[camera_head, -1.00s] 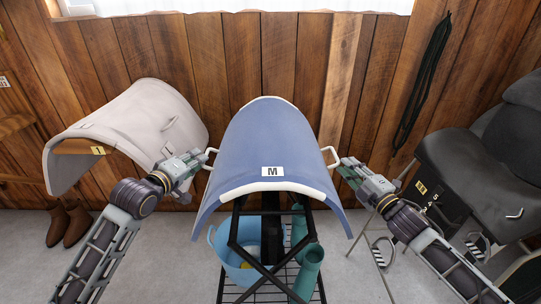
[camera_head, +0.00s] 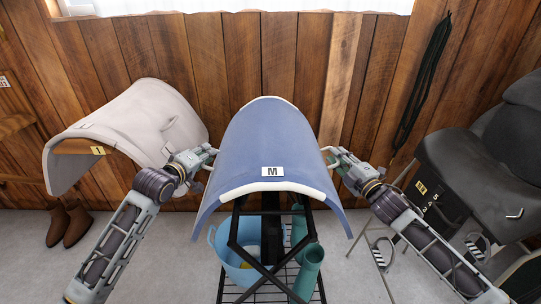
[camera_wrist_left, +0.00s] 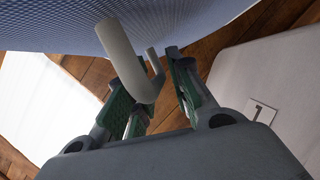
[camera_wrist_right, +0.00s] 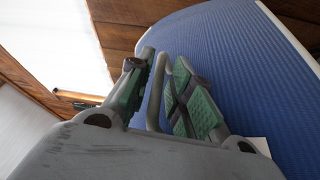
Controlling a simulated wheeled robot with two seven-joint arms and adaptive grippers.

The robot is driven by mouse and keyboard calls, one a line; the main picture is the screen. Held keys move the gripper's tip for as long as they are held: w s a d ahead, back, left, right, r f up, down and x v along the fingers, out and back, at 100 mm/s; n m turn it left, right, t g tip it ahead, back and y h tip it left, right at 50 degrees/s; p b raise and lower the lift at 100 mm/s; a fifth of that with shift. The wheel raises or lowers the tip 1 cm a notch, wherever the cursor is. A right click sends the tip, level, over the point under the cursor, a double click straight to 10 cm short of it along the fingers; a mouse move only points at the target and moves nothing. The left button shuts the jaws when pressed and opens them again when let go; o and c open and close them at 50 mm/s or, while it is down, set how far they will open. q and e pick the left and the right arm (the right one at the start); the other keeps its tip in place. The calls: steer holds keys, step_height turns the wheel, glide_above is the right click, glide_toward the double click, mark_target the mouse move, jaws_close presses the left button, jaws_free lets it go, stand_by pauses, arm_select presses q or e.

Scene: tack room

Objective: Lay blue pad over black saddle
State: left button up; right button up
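The blue pad (camera_head: 265,150) is draped over a black rack in the middle of the head view. It has a white edge, an "M" label and a handle on each side. My left gripper (camera_head: 211,152) is open at the left handle; in the left wrist view the white handle (camera_wrist_left: 122,60) lies between its fingers. My right gripper (camera_head: 334,156) is open at the right handle; in the right wrist view that handle (camera_wrist_right: 156,95) lies between its fingers. The black saddle (camera_head: 470,165) sits on a stand at the right, partly cut off by the frame.
A pale pad (camera_head: 140,120) labelled "1" hangs over a support at the left. Brown boots (camera_head: 70,226) stand at the lower left. A plank wall (camera_head: 300,60) closes the back.

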arm_select(q)
steer(key=shift+w+d, duration=0.15)
steer(key=shift+w, duration=0.3)
arm_select(e)
steer(key=shift+w+a, duration=0.25)
steer(key=shift+w, duration=0.2)
arm_select(q)
steer(key=shift+f, duration=0.1)
jaws_close()
arm_select(e)
jaws_close()
